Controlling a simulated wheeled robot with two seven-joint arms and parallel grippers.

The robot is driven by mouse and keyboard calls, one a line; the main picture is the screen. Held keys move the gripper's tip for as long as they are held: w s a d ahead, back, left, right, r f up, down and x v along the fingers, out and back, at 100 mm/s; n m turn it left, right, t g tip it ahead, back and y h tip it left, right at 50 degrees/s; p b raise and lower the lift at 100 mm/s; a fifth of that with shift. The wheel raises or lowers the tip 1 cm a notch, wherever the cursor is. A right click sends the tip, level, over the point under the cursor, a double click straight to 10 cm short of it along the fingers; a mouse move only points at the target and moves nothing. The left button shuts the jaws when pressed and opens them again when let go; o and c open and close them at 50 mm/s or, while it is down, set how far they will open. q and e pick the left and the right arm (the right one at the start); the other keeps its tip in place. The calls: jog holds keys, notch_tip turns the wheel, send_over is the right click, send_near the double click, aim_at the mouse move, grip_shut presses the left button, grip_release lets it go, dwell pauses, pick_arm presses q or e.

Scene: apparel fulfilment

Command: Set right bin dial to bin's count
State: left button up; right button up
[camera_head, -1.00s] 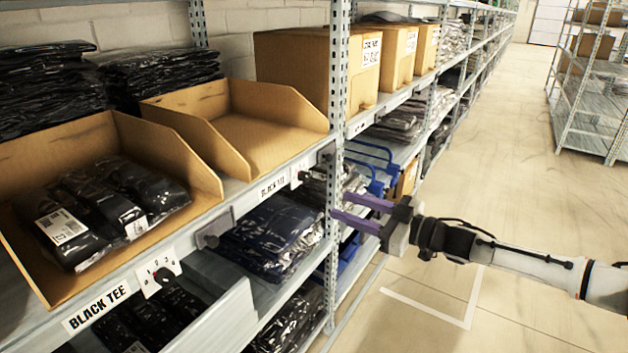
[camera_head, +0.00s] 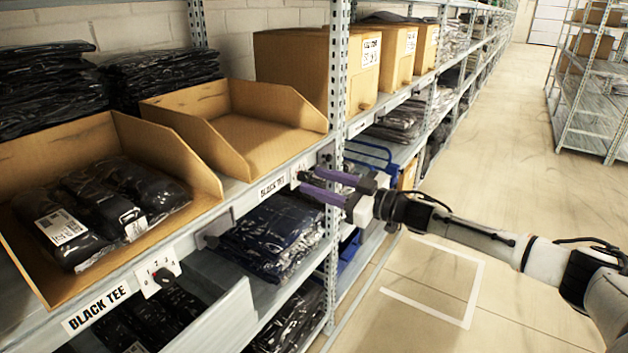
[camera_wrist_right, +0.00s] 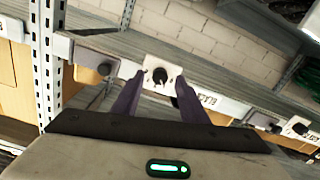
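The right bin (camera_head: 262,128) is an open-fronted cardboard bin on the upper shelf, and its visible inside is empty. Its white dial plate (camera_head: 297,172) is on the shelf edge below, beside a BLACK TEE label (camera_head: 272,187), partly hidden by my right gripper (camera_head: 309,181). In the right wrist view the dial's dark knob (camera_wrist_right: 160,76) is between the two purple fingertips of my open right gripper (camera_wrist_right: 158,84). I cannot tell whether they touch it, and its numbers are not readable. My left gripper is not in view.
The left bin (camera_head: 190,160) holds black bagged garments (camera_head: 85,222); its dial (camera_head: 160,274) shows numbers 0 to 3. A steel rack post (camera_head: 335,110) stands close to my right gripper. Blue bars (camera_head: 372,150) are behind it. The aisle floor (camera_head: 500,200) is clear.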

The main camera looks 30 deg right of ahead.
jog(key=shift+x, duration=0.85)
grip_shut()
jog(key=shift+a+n, duration=0.1)
jog(key=shift+n, duration=0.4)
jog(key=n, duration=0.3)
jog(key=shift+p, duration=0.3)
jog(key=shift+n, duration=2)
